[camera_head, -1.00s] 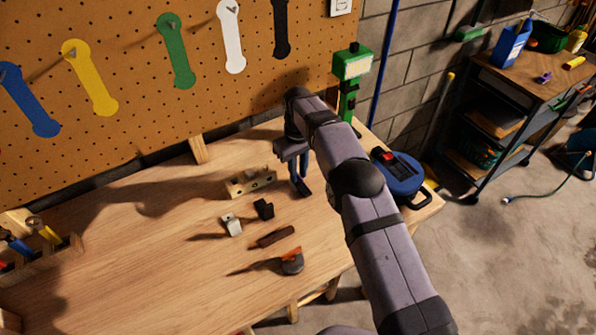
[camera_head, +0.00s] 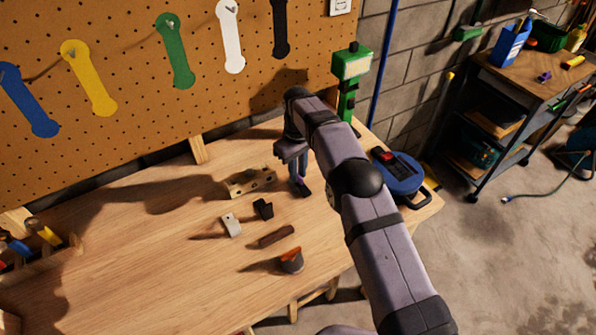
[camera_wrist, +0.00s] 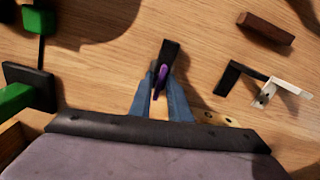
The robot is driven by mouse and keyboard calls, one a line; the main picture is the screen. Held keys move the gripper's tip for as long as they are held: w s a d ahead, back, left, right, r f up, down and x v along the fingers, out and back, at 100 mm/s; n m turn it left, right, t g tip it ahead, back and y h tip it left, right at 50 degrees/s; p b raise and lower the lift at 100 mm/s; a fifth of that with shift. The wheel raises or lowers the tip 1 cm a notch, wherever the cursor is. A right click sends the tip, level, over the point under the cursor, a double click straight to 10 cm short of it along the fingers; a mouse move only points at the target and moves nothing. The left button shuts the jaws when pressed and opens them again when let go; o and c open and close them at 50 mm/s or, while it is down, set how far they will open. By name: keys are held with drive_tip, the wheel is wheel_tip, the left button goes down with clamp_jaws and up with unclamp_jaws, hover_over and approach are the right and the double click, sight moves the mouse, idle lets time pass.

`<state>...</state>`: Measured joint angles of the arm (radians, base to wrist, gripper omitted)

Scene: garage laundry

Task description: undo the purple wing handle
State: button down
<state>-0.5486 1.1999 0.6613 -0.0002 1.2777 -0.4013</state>
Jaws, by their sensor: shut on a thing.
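The purple wing handle (camera_wrist: 160,80) shows in the wrist view between the blue fingers of my gripper (camera_wrist: 163,88), lying along a black piece (camera_wrist: 171,50). My gripper is shut on the handle. In the head view my gripper (camera_head: 299,181) points down at the bench top, and a little purple shows between its fingers. The fingers hide part of the handle and how it joins the black piece.
A wooden block with holes (camera_head: 250,184) lies left of my gripper. A black bracket (camera_head: 263,209), a pale bracket (camera_head: 231,225), a brown bar (camera_head: 276,236) and an orange-topped object (camera_head: 291,261) lie nearer.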

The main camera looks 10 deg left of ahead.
drive_tip(key=shift+s+d+f, duration=0.1)
drive_tip(key=shift+s+f, duration=0.1)
drive_tip(key=shift+f, duration=0.15)
idle(0.3)
drive_tip(key=c, duration=1.9)
unclamp_jaws()
drive_tip(key=shift+w+r, duration=0.1)
drive_tip(key=shift+w, duration=0.05)
drive_tip(key=shift+r, duration=0.2)
wheel_tip(320, 180, up, 5)
drive_tip(key=shift+f+b, duration=0.1)
drive_tip(key=shift+b, duration=0.75)
drive_tip(key=shift+r, duration=1.05)
